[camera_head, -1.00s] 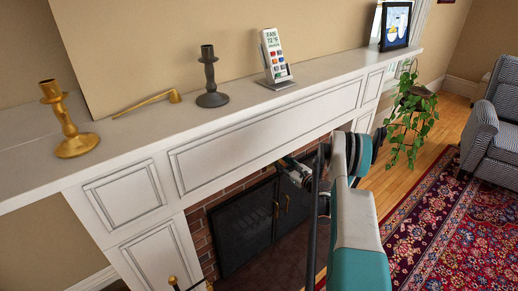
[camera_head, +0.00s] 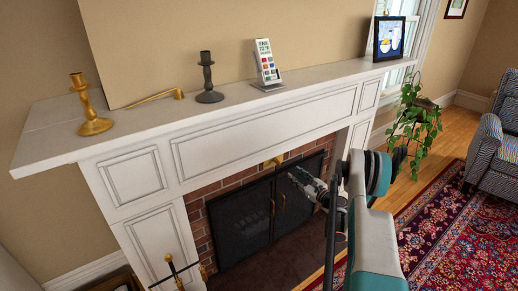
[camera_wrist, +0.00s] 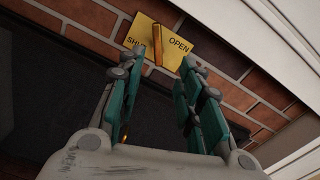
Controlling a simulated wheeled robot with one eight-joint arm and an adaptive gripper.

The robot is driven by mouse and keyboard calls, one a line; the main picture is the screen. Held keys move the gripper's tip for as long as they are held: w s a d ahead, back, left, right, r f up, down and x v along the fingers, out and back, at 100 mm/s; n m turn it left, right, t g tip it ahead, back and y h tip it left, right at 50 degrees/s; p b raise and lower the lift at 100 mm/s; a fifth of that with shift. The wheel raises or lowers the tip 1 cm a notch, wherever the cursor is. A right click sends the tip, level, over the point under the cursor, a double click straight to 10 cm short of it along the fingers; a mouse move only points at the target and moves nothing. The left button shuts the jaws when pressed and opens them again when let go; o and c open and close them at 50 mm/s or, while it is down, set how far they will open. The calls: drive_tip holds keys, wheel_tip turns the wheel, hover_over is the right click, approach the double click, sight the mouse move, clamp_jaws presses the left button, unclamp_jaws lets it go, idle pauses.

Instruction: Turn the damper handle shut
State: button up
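The damper handle (camera_wrist: 157,46) is a narrow brass bar on a brass plate (camera_wrist: 176,46) marked SHUT at left and OPEN at right. In the wrist view the bar stands between the two words. The plate is fixed to the brick above the fireplace opening and shows small in the head view (camera_head: 274,161). My gripper (camera_wrist: 161,66) is open and empty, with its teal fingers spread on either side below the handle, apart from it. In the head view my gripper (camera_head: 295,176) is just right of and below the plate.
A dark fire screen (camera_head: 240,222) fills the opening below. Brass-handled fire tools (camera_head: 178,271) stand at lower left.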

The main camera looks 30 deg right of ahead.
drive_tip(key=w+a+r+n, duration=0.1)
drive_tip(key=a+r+n, duration=0.1)
drive_tip(key=a+r, duration=0.1)
drive_tip(key=w+a+r+n+g+y, duration=0.1)
drive_tip(key=w+a+r+n, duration=0.1)
drive_tip(key=r, duration=0.3)
drive_tip(key=w+a+r+n+g+y, duration=0.1)
drive_tip(key=a+r+n, duration=0.1)
drive_tip(key=a+r, duration=0.2)
drive_tip(key=shift+w+a+p, duration=0.15)
drive_tip(key=shift+a+p, duration=0.15)
drive_tip(key=shift+a, duration=0.05)
drive_tip(key=s+a+r+n+g+y, duration=0.1)
drive_tip(key=s+a+r+n+g, duration=0.1)
drive_tip(key=a+r+n, duration=0.4)
drive_tip(key=shift+a+r+p, duration=0.3)
drive_tip(key=shift+a+r, duration=2.25)
drive_tip(key=shift+a, duration=0.5)
